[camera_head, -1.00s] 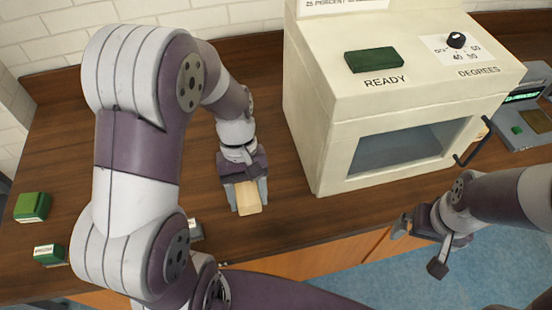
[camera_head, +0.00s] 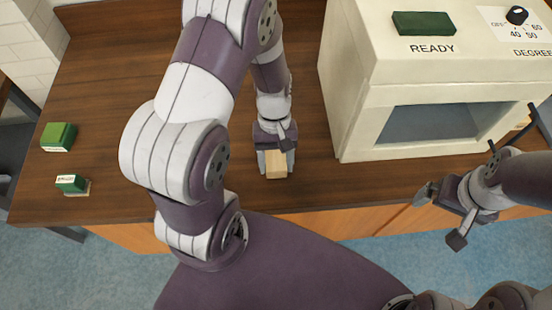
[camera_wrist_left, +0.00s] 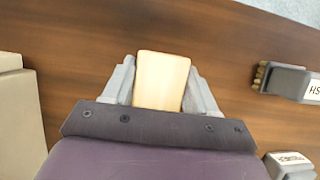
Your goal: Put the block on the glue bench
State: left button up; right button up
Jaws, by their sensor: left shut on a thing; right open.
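A pale wooden block (camera_head: 277,164) is held between the two fingers of my left gripper (camera_head: 276,162), above or at the brown bench top. In the left wrist view the block (camera_wrist_left: 161,80) sits between the grey fingers of my left gripper (camera_wrist_left: 161,88), with its far end sticking out past the tips. I cannot tell whether it touches the wood. My right gripper (camera_head: 440,215) is open and empty at the right, past the bench's front edge. I cannot pick out which surface is the glue bench.
A cream oven-like box (camera_head: 375,100) with a dark window and a green READY block (camera_head: 423,23) stands right of my left gripper. Two green-topped items, one at the back (camera_head: 58,137) and a labelled one (camera_head: 71,183), lie at the left. Wood between is clear.

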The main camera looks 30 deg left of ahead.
pick_arm(q)
jog(key=o, duration=1.1)
jog(key=shift+w+f, duration=0.2)
jog(key=shift+w, duration=0.05)
jog(key=shift+s, duration=0.1)
